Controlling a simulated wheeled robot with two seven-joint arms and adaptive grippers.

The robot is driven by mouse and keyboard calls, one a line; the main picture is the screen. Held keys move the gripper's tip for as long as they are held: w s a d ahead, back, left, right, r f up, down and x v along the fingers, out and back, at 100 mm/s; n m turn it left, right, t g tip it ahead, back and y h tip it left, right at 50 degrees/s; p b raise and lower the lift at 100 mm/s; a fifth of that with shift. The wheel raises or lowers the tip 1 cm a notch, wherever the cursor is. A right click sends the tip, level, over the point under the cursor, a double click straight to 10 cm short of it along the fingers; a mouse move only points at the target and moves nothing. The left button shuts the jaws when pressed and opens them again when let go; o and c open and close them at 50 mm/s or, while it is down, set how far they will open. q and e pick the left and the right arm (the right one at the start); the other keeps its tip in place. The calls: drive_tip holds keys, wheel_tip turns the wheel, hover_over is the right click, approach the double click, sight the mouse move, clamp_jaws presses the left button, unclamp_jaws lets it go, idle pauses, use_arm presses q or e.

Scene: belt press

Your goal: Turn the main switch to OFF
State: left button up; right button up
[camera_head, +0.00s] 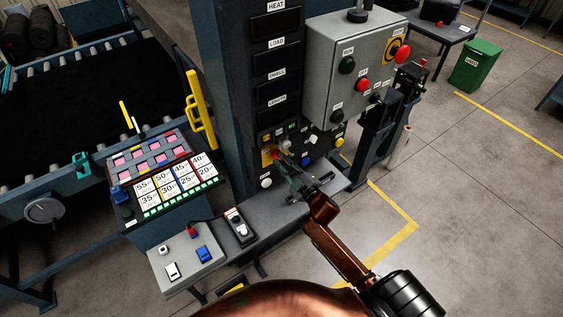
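My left gripper is not in view.
A sloped panel with number cards (180,182) and a yellow handle (200,115) stand left. A grey ledge (260,214) holds a remote-like device (240,226). Open floor lies right.

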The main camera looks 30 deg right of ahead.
drive_tip(key=shift+o, duration=1.1)
drive_tip(key=s+d, duration=0.1)
drive_tip(key=s, duration=1.1)
